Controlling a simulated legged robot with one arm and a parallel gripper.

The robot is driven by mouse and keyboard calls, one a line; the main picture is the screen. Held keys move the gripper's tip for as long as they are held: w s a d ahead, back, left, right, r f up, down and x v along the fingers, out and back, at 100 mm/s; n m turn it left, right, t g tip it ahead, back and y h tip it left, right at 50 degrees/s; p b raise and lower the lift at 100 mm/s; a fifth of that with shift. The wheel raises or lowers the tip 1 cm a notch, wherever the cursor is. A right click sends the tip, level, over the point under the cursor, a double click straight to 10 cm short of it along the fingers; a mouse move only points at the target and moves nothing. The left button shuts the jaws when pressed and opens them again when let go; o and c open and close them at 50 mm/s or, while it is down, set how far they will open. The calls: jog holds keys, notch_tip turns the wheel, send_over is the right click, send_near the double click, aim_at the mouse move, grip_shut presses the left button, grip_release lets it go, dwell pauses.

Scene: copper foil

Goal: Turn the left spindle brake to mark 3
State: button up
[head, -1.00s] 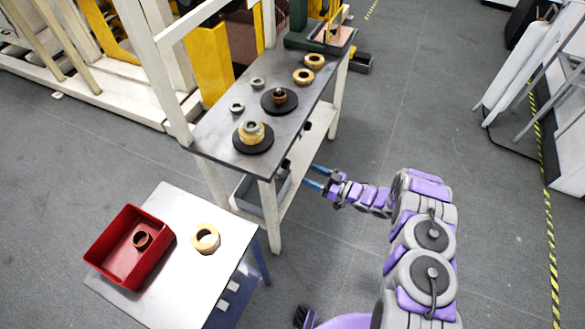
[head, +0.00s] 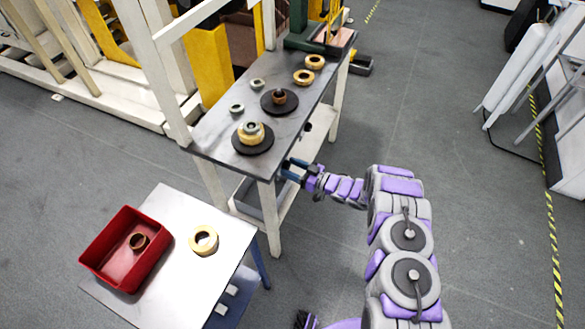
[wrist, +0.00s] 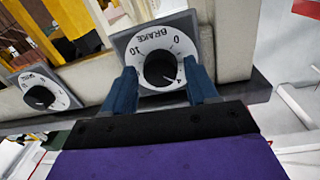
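In the wrist view, a dial plate marked BRAKE (wrist: 144,45) with a round black knob (wrist: 160,68) faces me, its lettering upside down. The knob's setting is hard to read. The two blue fingers of my gripper (wrist: 160,74) are open on either side of the knob, with gaps between. A second dial (wrist: 44,92) is further left in this upside-down view. In the head view, my gripper (head: 285,168) is at the bench's right side near its front corner and hides the near dial. Two dark spindle discs (head: 264,144) (head: 291,104) lie on the bench top.
The dark-topped bench (head: 210,142) carries several rings and nuts, with a green tool at its far end. A metal side table (head: 190,285) holds a red bin (head: 92,250) and a tan ring (head: 204,241).

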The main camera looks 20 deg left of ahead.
jog(key=c, duration=0.9)
jog(key=shift+d+p, duration=0.1)
jog(key=shift+p, duration=0.2)
jog(key=shift+n+p, duration=0.3)
jog(key=shift+n, duration=0.1)
jog(key=o, duration=1.1)
jog(key=d+p, duration=0.1)
jog(key=d, duration=0.4)
jog(key=s+d+p, duration=0.1)
jog(key=d, duration=0.5)
jog(key=s+d+p, duration=0.1)
jog(key=d, duration=0.5)
jog(key=shift+s+f, duration=0.1)
jog(key=shift+s, duration=0.1)
